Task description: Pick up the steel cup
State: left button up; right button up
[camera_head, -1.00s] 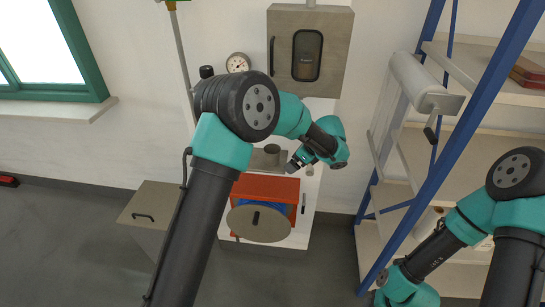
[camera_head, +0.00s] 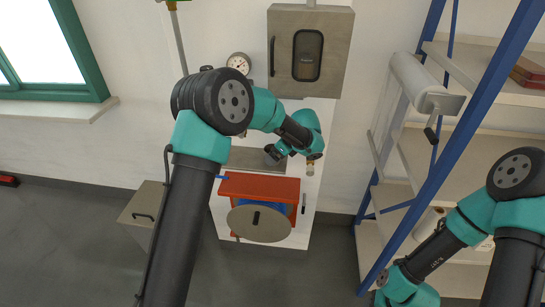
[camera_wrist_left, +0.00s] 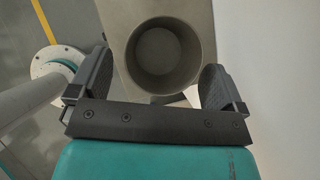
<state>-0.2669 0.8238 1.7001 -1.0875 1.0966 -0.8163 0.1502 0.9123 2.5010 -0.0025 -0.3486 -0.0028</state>
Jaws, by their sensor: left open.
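The steel cup (camera_wrist_left: 163,20) shows in the left wrist view from above, as a round grey vessel with an open mouth, standing on a grey-brown surface. My left gripper (camera_wrist_left: 158,82) is open, with one finger to each side of the cup's near part; I cannot tell whether either finger touches it. In the head view my left gripper (camera_head: 272,153) is over the grey plate above the red box, and the arm hides the cup there. My right arm shows at the lower right, but its gripper is out of the picture.
A red box (camera_head: 262,186) with a round disc (camera_head: 258,222) stands below the plate. A wall cabinet (camera_head: 310,50) and a dial gauge (camera_head: 239,63) are above.

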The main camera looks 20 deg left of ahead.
aim_at(270, 151)
pick_arm(q)
jog(key=a, duration=0.2)
jog(key=a+f, duration=0.1)
jog(key=shift+w, duration=0.4)
jog(key=c, duration=1)
